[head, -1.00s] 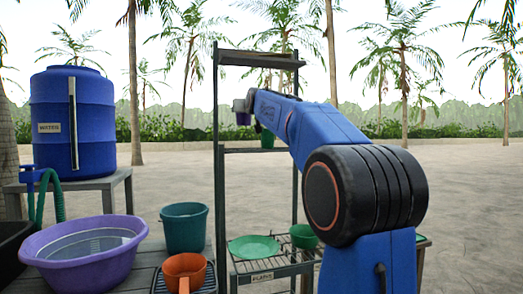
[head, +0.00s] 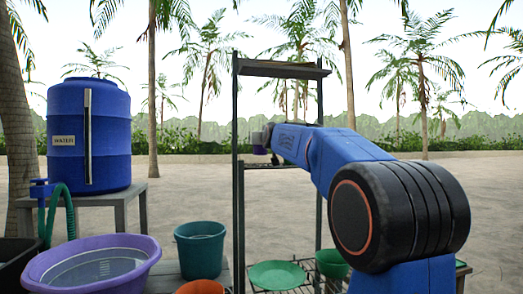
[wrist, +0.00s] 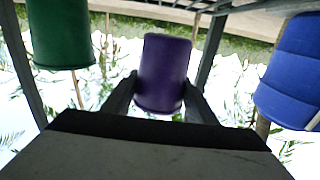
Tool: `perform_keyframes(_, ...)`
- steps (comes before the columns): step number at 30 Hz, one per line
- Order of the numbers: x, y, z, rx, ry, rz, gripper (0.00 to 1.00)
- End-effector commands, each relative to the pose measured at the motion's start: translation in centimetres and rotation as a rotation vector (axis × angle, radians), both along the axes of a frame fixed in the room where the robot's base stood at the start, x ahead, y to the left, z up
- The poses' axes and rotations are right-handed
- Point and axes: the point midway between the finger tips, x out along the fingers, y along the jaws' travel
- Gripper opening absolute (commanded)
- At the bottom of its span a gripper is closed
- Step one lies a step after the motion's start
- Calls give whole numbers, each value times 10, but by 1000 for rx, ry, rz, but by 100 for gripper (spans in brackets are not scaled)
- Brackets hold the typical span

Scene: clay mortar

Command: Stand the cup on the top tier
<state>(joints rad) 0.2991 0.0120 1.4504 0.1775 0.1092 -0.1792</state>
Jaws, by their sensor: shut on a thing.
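The purple cup (wrist: 162,72) is between the two fingers of my gripper (wrist: 159,88), which is shut on it in the wrist view. In the head view the cup (head: 259,142) shows small at the tip of my blue arm, beside the rack's left post. It is below the top tier (head: 282,69) and slightly above the level of the middle tier (head: 250,166). The top tier is a dark board, and no object shows on it. My arm hides much of the middle tier.
A green cup (wrist: 58,35) is near mine in the wrist view. The blue water barrel (head: 88,135) stands left. A green plate (head: 276,275) and green bowl (head: 332,264) are on the lower tier. A purple basin (head: 90,265), teal bucket (head: 200,250) and orange pan (head: 200,287) sit lower left.

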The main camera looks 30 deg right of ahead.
Motion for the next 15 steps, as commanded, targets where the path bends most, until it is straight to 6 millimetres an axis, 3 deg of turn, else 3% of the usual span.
perform_keyframes(3,0,0,-16,2,2,-1,26)
perform_keyframes(15,0,0,-37,0,1,0,26)
